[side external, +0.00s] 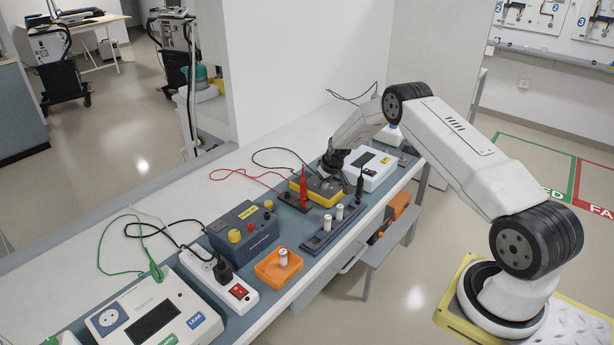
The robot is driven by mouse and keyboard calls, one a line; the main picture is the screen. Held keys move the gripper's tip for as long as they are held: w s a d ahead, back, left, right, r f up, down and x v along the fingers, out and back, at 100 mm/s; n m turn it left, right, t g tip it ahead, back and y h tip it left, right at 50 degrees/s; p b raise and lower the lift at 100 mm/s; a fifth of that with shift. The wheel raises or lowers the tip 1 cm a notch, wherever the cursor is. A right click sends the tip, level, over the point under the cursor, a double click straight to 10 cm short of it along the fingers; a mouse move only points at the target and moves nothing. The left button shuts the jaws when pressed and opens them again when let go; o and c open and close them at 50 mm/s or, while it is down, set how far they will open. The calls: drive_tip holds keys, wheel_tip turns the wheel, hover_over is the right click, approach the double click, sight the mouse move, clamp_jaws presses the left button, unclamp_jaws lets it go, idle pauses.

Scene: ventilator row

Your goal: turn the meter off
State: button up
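The meter looks to be the yellow-cased device (318,190) lying on the bench mat, with red and black leads running behind it. My gripper (332,172) is dark and reaches down over the meter's far right part. Its fingers are small here and cover part of the meter's face, so I cannot tell if they touch it or how far apart they are. The meter's dial and display cannot be read from this view. A red probe (303,190) stands upright in front of the meter, and a black probe (360,185) stands to its right.
A white instrument (376,181) sits close to the right of my gripper. In front are a dark holder (322,240) with white cylinders and an orange tray (267,270). A blue-grey box (241,232), a power strip (222,287) and a white tester (180,300) fill the left.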

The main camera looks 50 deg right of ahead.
drive_tip(key=shift+d+n+y, duration=0.1)
drive_tip(key=shift+n+y, duration=0.3)
drive_tip(key=shift+n, duration=0.4)
clamp_jaws()
drive_tip(key=shift+n, duration=0.5)
drive_tip(key=o, duration=1.1)
unclamp_jaws()
drive_tip(key=shift+r, duration=0.1)
drive_tip(key=shift+v, duration=3.8)
drive_tip(key=shift+s+d, duration=0.15)
